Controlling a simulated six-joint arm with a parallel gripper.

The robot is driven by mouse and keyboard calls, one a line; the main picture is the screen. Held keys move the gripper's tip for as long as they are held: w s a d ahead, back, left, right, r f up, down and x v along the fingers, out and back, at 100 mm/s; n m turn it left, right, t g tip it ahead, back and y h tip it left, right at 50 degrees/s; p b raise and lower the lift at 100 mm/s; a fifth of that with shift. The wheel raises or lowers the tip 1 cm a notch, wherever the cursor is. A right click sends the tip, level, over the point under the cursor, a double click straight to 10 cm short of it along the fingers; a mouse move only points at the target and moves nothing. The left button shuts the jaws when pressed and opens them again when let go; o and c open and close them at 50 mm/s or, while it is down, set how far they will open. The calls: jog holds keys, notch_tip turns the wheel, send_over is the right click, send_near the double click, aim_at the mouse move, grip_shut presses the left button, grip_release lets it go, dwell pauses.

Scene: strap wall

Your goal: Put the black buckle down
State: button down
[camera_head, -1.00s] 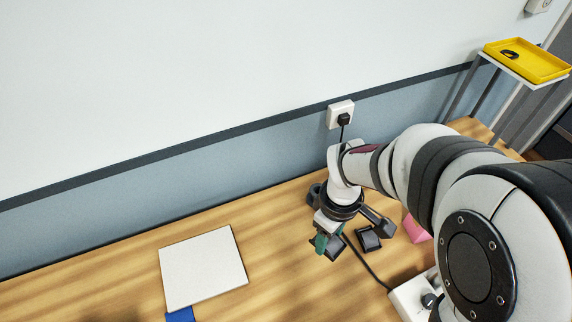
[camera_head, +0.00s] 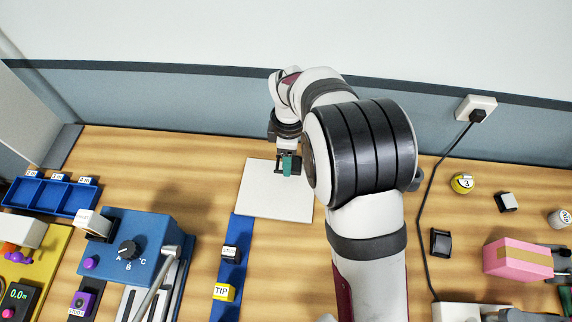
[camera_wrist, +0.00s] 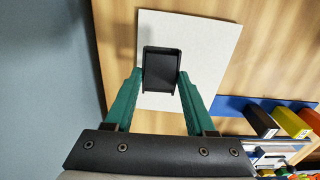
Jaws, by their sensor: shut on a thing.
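My gripper (camera_head: 288,165) is over the far part of the white square board (camera_head: 275,205) in the head view. In the wrist view its green fingers (camera_wrist: 160,88) are shut on the sides of the black buckle (camera_wrist: 161,66), a dark rectangular piece with a raised rim. The white board also shows behind the buckle in the wrist view (camera_wrist: 205,55). The buckle is mostly hidden by my gripper in the head view. I cannot tell whether it touches the board.
A blue strap (camera_head: 234,262) with black and yellow TIP blocks runs forward from the board. A blue dial box (camera_head: 130,250) stands at left. Another black piece (camera_head: 440,242), a pink box (camera_head: 517,258) and a cable (camera_head: 428,205) are at right. Bare wood lies left of the board.

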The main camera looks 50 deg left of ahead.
aim_at(277, 189)
jog(key=shift+s+a+f, duration=0.1)
jog(key=shift+a+f, duration=0.05)
jog(key=shift+f, duration=0.95)
jog(key=shift+s+a+f, duration=0.1)
jog(key=shift+f, duration=1)
jog(key=shift+f, duration=0.1)
jog(key=shift+c, duration=1.2)
grip_release()
